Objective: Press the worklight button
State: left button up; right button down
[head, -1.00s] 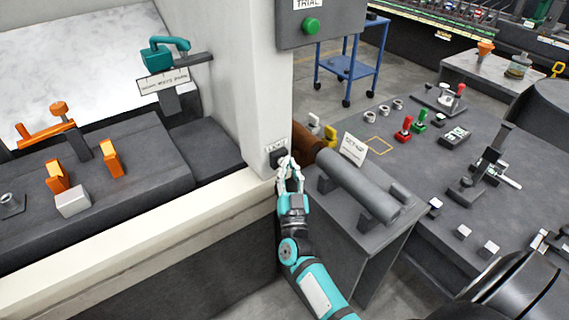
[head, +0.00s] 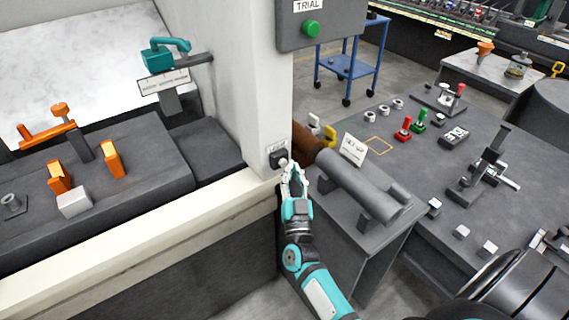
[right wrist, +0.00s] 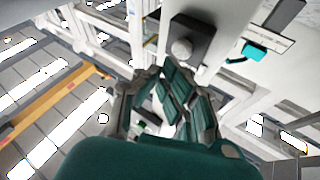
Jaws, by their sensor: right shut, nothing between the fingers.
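The worklight button is a small dark box (head: 278,155) with a pale round cap, low on the white column (head: 234,80), under a small label too blurred to read. In the right wrist view the button's grey cap (right wrist: 182,48) stands out from its dark housing, just beyond my fingers. My right gripper (head: 292,170) is shut and empty, just below and right of the button, its fingertips pointing up. It looks slightly apart from the cap, but exact contact is hard to tell. It also shows in the right wrist view (right wrist: 172,82). My left gripper is not in view.
A grey stand with a cylinder (head: 355,187) and a small sign (head: 353,149) is close right of my arm. A pale ledge (head: 150,233) runs left. A panel with a green button (head: 310,27) hangs above. A grey table (head: 470,220) holds several fixtures.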

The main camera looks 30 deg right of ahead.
jog(key=shift+s+d+p, duration=0.2)
jog(key=shift+s+p, duration=0.9)
jog(key=shift+s, duration=1.85)
